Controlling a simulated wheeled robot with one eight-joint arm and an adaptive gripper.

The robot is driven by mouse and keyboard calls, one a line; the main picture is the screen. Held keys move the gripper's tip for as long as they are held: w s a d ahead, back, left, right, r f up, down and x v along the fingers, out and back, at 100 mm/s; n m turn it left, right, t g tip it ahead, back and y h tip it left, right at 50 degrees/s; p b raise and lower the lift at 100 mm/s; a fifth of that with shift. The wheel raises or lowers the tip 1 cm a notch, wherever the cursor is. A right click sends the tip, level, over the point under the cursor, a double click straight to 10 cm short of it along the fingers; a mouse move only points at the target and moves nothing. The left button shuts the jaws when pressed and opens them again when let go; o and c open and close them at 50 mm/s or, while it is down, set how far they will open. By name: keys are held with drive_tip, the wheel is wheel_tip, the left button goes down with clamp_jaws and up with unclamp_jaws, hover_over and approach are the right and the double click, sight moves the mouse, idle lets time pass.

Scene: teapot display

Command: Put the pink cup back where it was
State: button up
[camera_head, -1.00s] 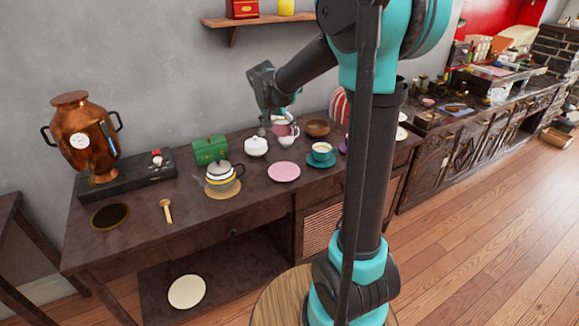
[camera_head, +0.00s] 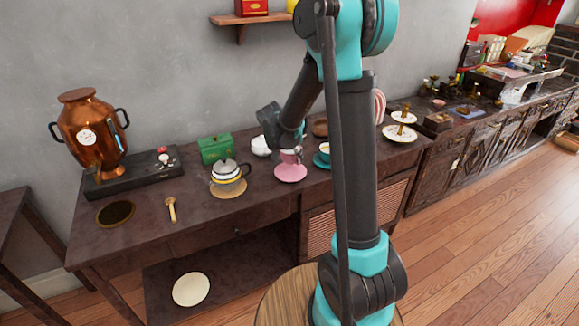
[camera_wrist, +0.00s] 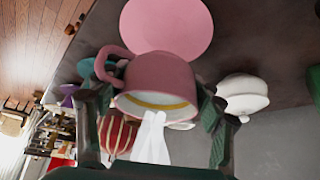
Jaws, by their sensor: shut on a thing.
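The pink cup (camera_head: 289,156) is in my gripper (camera_head: 290,153), just above the pink saucer (camera_head: 291,174) in the head view. In the wrist view my gripper (camera_wrist: 156,112) has one finger on each side of the pink cup (camera_wrist: 160,78), shut on it. The cup's handle points to the upper left there, and its yellow-edged mouth faces the camera. The pink saucer (camera_wrist: 165,25) lies beyond the cup's base, bare where it shows. I cannot tell whether cup and saucer touch.
A teal cup (camera_head: 324,148) on a teal saucer (camera_head: 322,163) stands close to the right. A white lidded pot (camera_head: 261,146) is at the back left. A striped teapot (camera_head: 227,171) and a green box (camera_head: 215,149) stand left. The table front (camera_head: 265,200) is clear.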

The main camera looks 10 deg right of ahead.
sight(288, 162)
drive_tip(key=shift+f, duration=2.5)
drive_tip(key=o, duration=1.5)
drive_tip(key=shift+f, duration=0.1)
drive_tip(key=v, duration=1.1)
drive_tip(key=s+d+f+n+y, duration=0.1)
drive_tip(key=s+d+n, duration=0.1)
drive_tip(key=s, duration=0.6)
drive_tip(key=s+d+f+n+y, duration=0.1)
drive_tip(key=s+d+f+n, duration=0.1)
drive_tip(key=s, duration=0.7)
drive_tip(key=s+d+f+n+y, duration=0.1)
drive_tip(key=s+d+f+n, duration=0.1)
drive_tip(key=s, duration=0.6)
drive_tip(key=shift+s+d+f+n+g+y, duration=0.15)
drive_tip(key=shift+d+n, duration=0.15)
drive_tip(key=shift+d, duration=0.15)
drive_tip(key=shift+s+d+f+n+g+y, duration=0.15)
drive_tip(key=shift+d+n, duration=0.15)
drive_tip(key=shift+d, duration=0.15)
drive_tip(key=shift+w+r, duration=0.1)
drive_tip(key=shift+r, duration=0.05)
